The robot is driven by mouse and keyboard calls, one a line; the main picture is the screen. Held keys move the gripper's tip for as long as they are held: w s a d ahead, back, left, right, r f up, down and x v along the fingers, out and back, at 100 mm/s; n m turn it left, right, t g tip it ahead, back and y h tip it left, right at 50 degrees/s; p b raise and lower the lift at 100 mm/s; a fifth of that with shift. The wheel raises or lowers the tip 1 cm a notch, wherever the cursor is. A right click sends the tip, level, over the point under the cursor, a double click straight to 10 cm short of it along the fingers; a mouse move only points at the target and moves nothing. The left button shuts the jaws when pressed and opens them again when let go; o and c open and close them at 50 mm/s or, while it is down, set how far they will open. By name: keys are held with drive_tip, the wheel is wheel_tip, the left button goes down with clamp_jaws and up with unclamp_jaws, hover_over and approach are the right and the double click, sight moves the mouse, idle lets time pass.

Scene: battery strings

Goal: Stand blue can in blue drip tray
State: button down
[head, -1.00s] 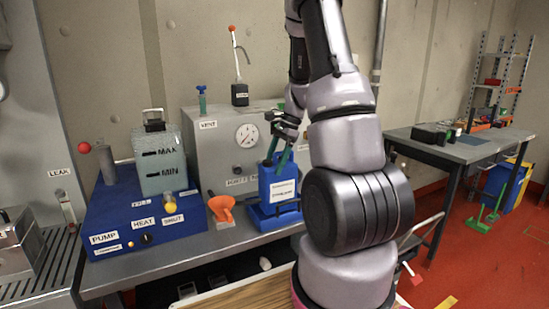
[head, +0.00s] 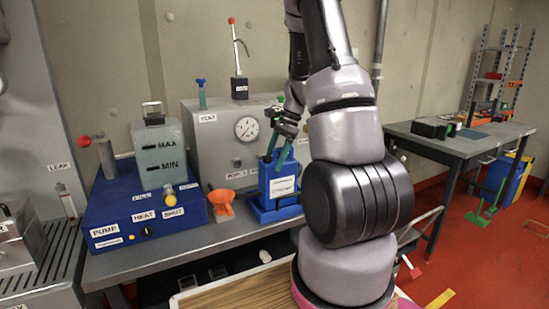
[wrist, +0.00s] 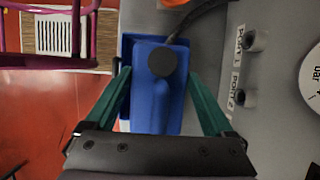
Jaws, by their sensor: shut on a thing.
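The blue can (head: 280,184), with a white label on its front, stands upright at the blue drip tray (head: 262,214) on the bench. Its base is within the tray's outline; I cannot tell whether it touches the tray floor. My gripper (head: 278,157) is above the can, its green fingers reaching down to the can's top. In the wrist view, my gripper (wrist: 160,82) has one finger on each side of the can (wrist: 160,105), shut on it. The can's round black cap shows, and the blue tray (wrist: 128,50) is visible around and below it.
An orange funnel (head: 221,203) stands just left of the tray. A blue pump unit (head: 120,215) is farther left, and a grey box with a gauge (head: 246,128) stands behind. A dark tube (wrist: 198,15) passes close to the cap. Bench space right of the tray is partly hidden by my arm.

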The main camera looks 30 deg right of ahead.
drive_tip(key=shift+f, duration=0.2)
unclamp_jaws()
drive_tip(key=shift+f, duration=0.1)
drive_tip(key=v, duration=1.1)
drive_tip(key=s+a+r+n+t+h, duration=0.2)
drive_tip(key=s+a+r+n+t, duration=0.4)
drive_tip(key=s+a+r+n, duration=0.8)
drive_tip(key=s+a+r, duration=0.2)
drive_tip(key=s, duration=0.3)
drive_tip(key=shift+t, duration=0.4)
